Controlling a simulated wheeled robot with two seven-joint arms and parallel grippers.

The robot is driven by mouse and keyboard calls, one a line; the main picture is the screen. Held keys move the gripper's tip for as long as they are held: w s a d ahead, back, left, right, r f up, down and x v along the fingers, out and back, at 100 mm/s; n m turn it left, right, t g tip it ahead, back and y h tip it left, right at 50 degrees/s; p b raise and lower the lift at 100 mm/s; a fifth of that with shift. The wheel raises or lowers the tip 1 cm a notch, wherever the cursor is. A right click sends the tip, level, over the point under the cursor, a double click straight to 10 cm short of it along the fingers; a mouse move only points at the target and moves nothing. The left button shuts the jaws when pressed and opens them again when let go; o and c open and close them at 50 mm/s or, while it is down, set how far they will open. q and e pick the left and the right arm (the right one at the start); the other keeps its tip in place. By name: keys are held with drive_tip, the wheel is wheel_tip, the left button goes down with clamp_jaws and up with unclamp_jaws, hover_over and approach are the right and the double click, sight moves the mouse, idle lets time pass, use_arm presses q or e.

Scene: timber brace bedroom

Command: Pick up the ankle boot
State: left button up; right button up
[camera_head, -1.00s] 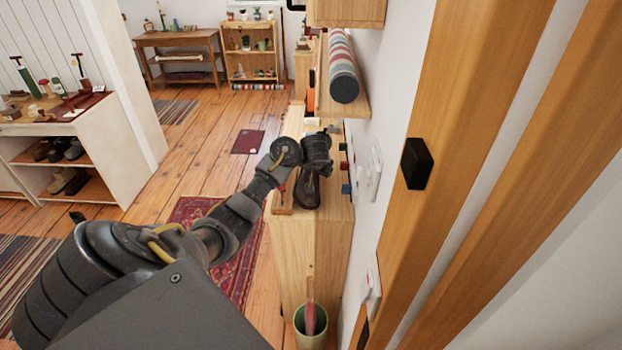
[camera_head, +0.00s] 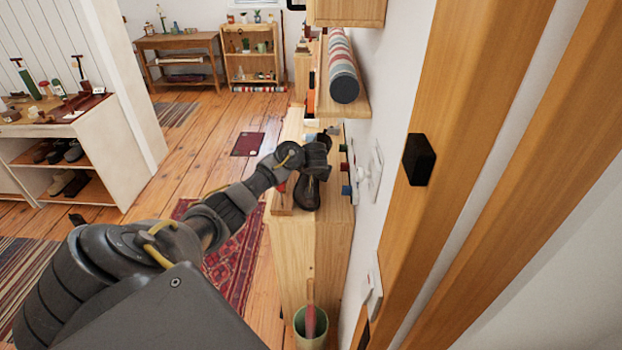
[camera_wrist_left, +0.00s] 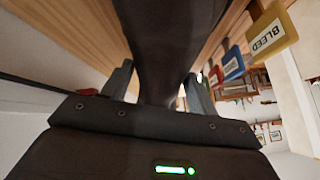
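The dark ankle boot (camera_head: 306,194) stands on the top of a narrow wooden cabinet (camera_head: 337,212) against the wall. My left gripper (camera_head: 314,163) is above the boot, reaching down over its upper part, and partly hides it. In the left wrist view the boot (camera_wrist_left: 172,40) runs between the two fingers of my left gripper (camera_wrist_left: 160,80), one on each side. Narrow gaps show lower down between fingers and boot. Whether the fingertips press on the boot is not clear. My right gripper is not in view.
A wooden piece (camera_head: 281,201) lies left of the boot. Coloured tags hang right of it, including a yellow one (camera_wrist_left: 268,35) marked BLEED. A striped roll (camera_head: 343,80) lies on a shelf above. A green bin (camera_head: 310,326) stands in front of the cabinet.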

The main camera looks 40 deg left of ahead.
use_arm(q)
drive_tip(key=shift+r, duration=0.1)
drive_tip(key=c, duration=0.9)
drive_tip(key=shift+o, duration=0.2)
drive_tip(key=shift+r, duration=0.1)
drive_tip(key=shift+w+r, duration=0.1)
drive_tip(key=shift+r, duration=0.5)
wheel_tip(320, 180, up, 2)
drive_tip(key=s+d, duration=1.2)
drive_tip(key=s, duration=0.1)
drive_tip(key=shift+d, duration=0.3)
